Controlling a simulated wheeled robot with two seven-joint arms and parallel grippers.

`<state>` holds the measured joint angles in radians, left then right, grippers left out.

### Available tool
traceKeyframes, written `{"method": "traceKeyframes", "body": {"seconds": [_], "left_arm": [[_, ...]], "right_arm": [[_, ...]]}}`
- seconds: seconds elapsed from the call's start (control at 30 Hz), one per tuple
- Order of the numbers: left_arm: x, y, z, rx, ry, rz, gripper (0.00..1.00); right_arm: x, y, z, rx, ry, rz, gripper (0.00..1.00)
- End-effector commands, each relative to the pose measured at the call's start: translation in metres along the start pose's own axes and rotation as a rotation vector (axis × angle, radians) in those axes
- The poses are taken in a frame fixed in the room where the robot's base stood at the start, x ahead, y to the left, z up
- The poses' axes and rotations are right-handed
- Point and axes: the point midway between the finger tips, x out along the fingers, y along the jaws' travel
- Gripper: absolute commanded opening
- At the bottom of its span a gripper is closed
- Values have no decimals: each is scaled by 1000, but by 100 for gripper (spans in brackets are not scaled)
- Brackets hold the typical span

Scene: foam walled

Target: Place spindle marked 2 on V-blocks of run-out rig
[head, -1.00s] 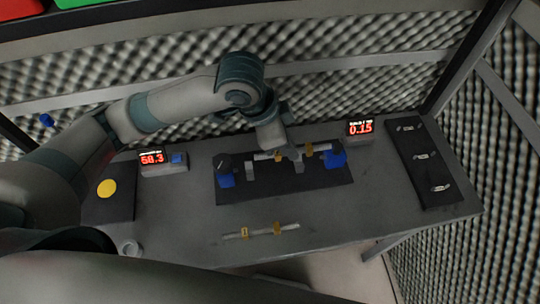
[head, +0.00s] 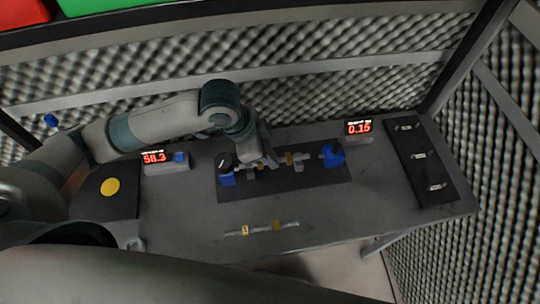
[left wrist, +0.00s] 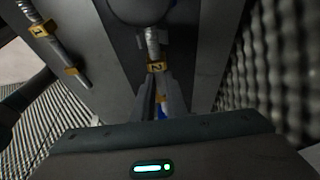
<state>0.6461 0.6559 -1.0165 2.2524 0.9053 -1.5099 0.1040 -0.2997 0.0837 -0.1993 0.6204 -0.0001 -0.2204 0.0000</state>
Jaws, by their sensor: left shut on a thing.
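The spindle (head: 308,157) lies lengthwise along the rig, near the grey V-blocks (head: 298,167). I cannot tell whether it touches them; the gripper hides the left part. Another spindle, marked 1 (head: 262,229), lies on the table in front of the rig. My right gripper is not in view.
A display reading 58.3 (head: 154,158) stands left of the rig, and one reading 0.15 (head: 358,128) behind right. A dark panel (head: 423,165) with several small labelled pieces is at the right. A yellow disc (head: 110,187) sits on a dark pad at left. The front right table is clear.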

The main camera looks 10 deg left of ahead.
Motion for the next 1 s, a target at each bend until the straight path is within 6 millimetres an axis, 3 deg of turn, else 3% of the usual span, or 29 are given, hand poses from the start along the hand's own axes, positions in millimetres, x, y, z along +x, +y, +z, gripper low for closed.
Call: {"method": "traceKeyframes", "body": {"seconds": [0.13,0.5,0.53,0.6,1.0], "left_arm": [[9,0,4,1,0,-1,0],[12,0,5,1,1,0,0],[12,0,5,1,0,0,14],[12,0,5,1,0,0,31],[10,0,4,2,1,-1,31]], "right_arm": [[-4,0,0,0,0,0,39],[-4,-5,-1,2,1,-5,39],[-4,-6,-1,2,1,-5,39],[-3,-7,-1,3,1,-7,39],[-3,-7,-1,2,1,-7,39]]}}
